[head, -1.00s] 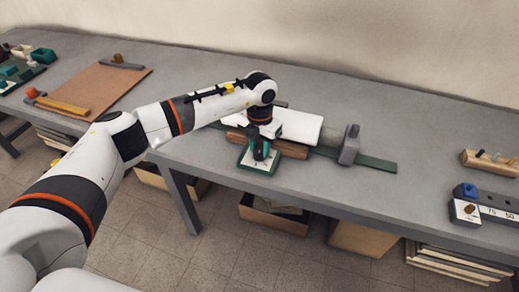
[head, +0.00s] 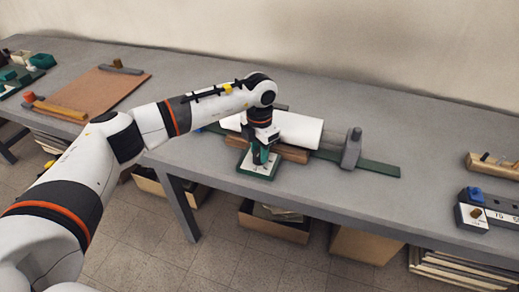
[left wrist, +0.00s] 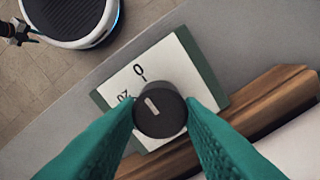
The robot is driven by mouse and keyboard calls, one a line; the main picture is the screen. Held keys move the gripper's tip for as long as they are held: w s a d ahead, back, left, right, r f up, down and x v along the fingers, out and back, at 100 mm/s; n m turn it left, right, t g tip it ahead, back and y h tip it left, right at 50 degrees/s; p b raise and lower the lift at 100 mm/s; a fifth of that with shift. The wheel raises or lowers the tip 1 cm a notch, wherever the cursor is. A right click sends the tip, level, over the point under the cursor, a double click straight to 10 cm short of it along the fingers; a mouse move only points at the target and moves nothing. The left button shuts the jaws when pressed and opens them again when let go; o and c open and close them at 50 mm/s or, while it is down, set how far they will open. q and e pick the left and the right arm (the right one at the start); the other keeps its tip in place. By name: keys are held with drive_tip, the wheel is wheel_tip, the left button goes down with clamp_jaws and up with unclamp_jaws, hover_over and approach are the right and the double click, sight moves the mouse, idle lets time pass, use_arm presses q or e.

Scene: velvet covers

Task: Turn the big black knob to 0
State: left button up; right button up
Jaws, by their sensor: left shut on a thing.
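The big black knob (left wrist: 159,113) stands on a white dial plate with a green border (left wrist: 206,70) in the left wrist view. Its white pointer line aims up and left, close to the 0 mark and slightly toward the 20 side. My left gripper (left wrist: 160,114) has its teal fingers on either side of the knob, shut on it. In the head view the left gripper (head: 262,157) reaches down onto the dial plate (head: 248,170) at the table's front edge, hiding most of the knob. My right gripper is not in view.
A wooden strip (head: 293,153) and a white roll (head: 298,129) lie just behind the dial. A grey clamp block (head: 351,149) on a green rail (head: 380,168) stands to the right.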

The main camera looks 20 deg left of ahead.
sight(259, 152)
use_arm(q)
drive_tip(key=shift+r, duration=0.1)
drive_tip(key=o, duration=1)
wheel_tip(259, 152, up, 12)
drive_tip(key=shift+b, duration=0.4)
